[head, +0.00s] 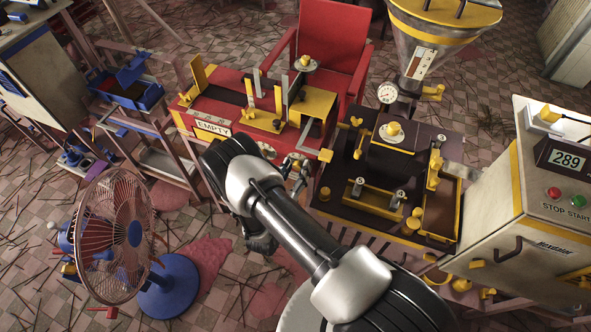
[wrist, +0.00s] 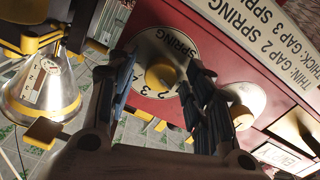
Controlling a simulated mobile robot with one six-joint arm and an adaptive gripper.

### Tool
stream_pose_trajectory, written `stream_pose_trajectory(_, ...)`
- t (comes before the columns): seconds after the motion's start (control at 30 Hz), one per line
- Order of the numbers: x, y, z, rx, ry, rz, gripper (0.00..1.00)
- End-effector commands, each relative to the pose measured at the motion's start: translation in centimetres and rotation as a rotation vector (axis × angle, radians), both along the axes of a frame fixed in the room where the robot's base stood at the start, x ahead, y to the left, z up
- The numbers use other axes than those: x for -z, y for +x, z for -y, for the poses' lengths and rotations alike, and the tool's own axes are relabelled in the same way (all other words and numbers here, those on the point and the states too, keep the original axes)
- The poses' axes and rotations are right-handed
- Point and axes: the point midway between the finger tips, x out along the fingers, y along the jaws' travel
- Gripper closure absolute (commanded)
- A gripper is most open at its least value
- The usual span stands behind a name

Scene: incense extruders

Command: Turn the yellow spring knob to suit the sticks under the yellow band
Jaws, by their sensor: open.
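The yellow spring knob (wrist: 162,76) sits at the middle of a white round dial (wrist: 150,55) marked SPRING, with 2, 3 and 4 readable on its rim. My gripper (wrist: 160,72) is open, with one finger on each side of the knob in the wrist view. I cannot tell whether the fingers touch it. In the head view my gripper (head: 296,170) is at the front of the red machine (head: 235,110), and the spring knob cannot be made out there. I cannot identify the sticks under the yellow band.
A second yellow knob (wrist: 241,116) on a pale dial is close to my right finger. A printed THIN/THICK panel (wrist: 270,35) and an EMPTY sign (head: 213,127) are on the red machine. A fan (head: 120,235) stands left; a dark worktable (head: 345,195) adjoins right.

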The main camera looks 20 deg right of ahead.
Motion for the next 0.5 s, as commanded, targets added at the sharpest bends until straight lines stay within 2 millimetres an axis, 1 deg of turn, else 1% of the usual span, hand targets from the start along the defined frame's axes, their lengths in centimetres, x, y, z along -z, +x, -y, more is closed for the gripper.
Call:
stream_pose_trajectory(0.1,-0.01,-0.01,-0.02,0.0,0.0,0.0,0.54)
stream_pose_trajectory(0.5,0.0,-0.03,-0.02,0.0,0.001,0.001,0.81)
